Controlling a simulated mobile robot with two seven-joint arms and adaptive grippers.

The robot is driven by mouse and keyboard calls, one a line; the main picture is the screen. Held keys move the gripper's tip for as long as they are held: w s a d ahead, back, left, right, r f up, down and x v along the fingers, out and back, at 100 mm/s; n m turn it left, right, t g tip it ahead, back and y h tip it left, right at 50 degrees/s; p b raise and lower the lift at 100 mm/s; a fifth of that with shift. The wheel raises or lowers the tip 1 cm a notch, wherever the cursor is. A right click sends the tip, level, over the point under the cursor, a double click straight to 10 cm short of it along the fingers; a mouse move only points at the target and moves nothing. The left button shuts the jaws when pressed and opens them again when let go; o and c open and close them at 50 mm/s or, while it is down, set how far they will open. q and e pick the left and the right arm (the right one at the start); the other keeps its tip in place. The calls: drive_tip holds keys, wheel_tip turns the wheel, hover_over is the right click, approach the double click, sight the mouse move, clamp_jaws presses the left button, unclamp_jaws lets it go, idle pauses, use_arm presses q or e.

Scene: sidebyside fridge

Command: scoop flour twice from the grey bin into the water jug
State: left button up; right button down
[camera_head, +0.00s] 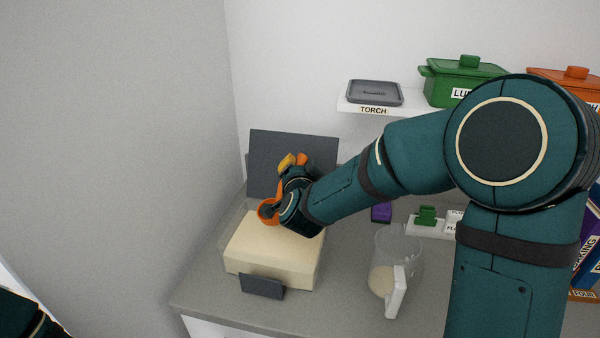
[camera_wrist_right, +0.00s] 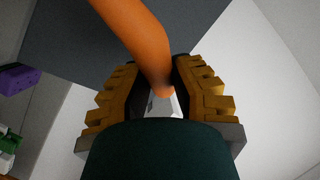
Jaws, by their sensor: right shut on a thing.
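The bin (camera_head: 262,286) stands on the counter, with a dark grey front piece and a dark grey panel (camera_head: 265,150) upright behind it. Pale flour (camera_head: 270,256) fills it with a flat top. My right gripper (camera_head: 290,166) is over the back of the bin, shut on the handle of an orange scoop (camera_head: 265,211). The scoop's bowl is at the flour's back edge; its contents cannot be made out. The orange handle (camera_wrist_right: 138,42) shows between the fingers in the wrist view. The clear water jug (camera_head: 411,246) stands right of the bin, with pale stuff in its lower part and a white handle.
A shelf holds a grey tray (camera_head: 374,93) above a TORCH label, a green lidded pot (camera_head: 462,77) and an orange one (camera_head: 566,84). A purple block (camera_head: 381,213) and a small green item (camera_head: 427,215) are behind the jug. A wall stands close left of the bin.

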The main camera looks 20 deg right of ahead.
drive_tip(key=shift+s+a+r+n+t+h+b, duration=0.15)
drive_tip(key=shift+s+a+n+t+h+b, duration=0.15)
drive_tip(key=shift+a+n+t+b, duration=0.5)
drive_tip(key=shift+d+b, duration=0.1)
drive_tip(key=shift+b, duration=0.2)
drive_tip(key=shift+f+b, duration=1.95)
drive_tip(key=shift+f, duration=0.2)
drive_tip(key=shift+f+b, duration=0.45)
drive_tip(key=shift+b, duration=0.2)
drive_tip(key=shift+f, duration=0.1)
